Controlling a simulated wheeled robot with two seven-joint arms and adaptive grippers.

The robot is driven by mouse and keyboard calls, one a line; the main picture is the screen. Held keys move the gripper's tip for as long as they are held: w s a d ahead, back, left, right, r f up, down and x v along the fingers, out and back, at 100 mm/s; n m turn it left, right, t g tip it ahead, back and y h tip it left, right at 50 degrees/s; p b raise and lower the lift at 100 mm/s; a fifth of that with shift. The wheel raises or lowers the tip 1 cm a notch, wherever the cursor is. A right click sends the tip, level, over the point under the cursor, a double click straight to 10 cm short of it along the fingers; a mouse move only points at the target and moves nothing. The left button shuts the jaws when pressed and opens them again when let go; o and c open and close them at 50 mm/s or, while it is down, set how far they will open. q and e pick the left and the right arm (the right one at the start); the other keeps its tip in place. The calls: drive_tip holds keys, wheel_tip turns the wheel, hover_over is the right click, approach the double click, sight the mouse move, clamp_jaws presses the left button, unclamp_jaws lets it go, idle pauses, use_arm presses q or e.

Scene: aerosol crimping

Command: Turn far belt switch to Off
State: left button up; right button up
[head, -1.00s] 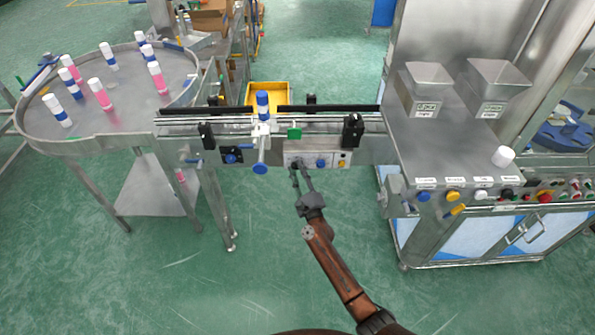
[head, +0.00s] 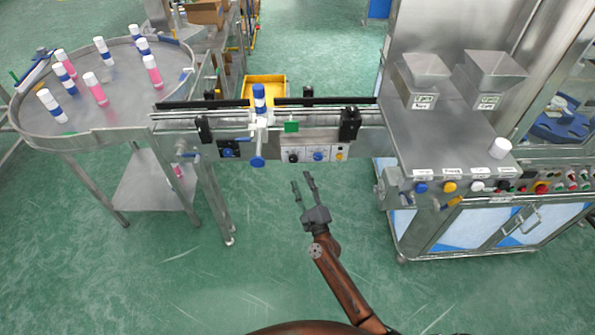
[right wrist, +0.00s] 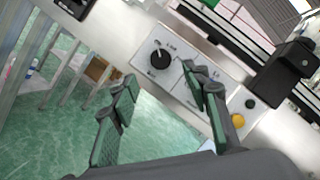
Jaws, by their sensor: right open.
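The conveyor's white control panel (head: 306,157) is on the belt's near side, with a black rotary switch (head: 294,157) at its left. In the right wrist view the black switch (right wrist: 160,59) shows a light mark near its top; the printed words around it are too small to read surely. My right gripper (head: 303,183) is open and empty, below and in front of the panel, apart from the switch. In the right wrist view its two fingers (right wrist: 160,75) are spread, with the switch visible beyond the gap. My left gripper is not in view.
A blue-ended handle (head: 257,161) juts out to the left. A can (head: 259,97) stands on the belt. A round table (head: 125,88) holds several bottles. A machine cabinet (head: 440,140) stands right.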

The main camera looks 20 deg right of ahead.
drive_tip(key=shift+v, duration=1.85)
